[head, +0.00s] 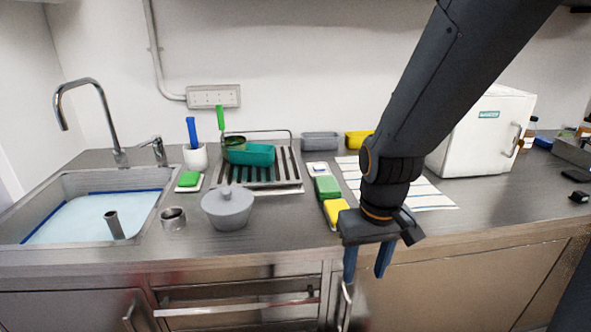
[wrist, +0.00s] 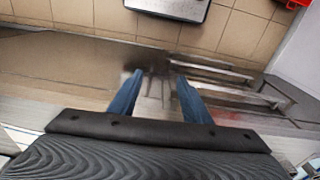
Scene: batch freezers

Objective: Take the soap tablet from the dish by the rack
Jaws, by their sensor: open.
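A green tablet (head: 188,179) lies on a small white dish (head: 181,189) just left of the dish rack (head: 284,187), near the sink. A small pale block (head: 318,168) with a bluish mark lies right of the rack; I cannot tell whether it is soap. My gripper (head: 365,278) is open and empty, with its blue fingers pointing down in front of the counter's front edge, far right of the green tablet. In the wrist view my gripper (wrist: 160,76) shows nothing between its fingers, and neither tablet nor dish is in view.
A grey lidded pot (head: 228,208), a metal cup (head: 173,218) and a white brush holder (head: 196,157) stand near the green tablet. Green and yellow sponges (head: 327,187) lie right of the rack. The sink (head: 152,200) and tall faucet (head: 99,115) are at left.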

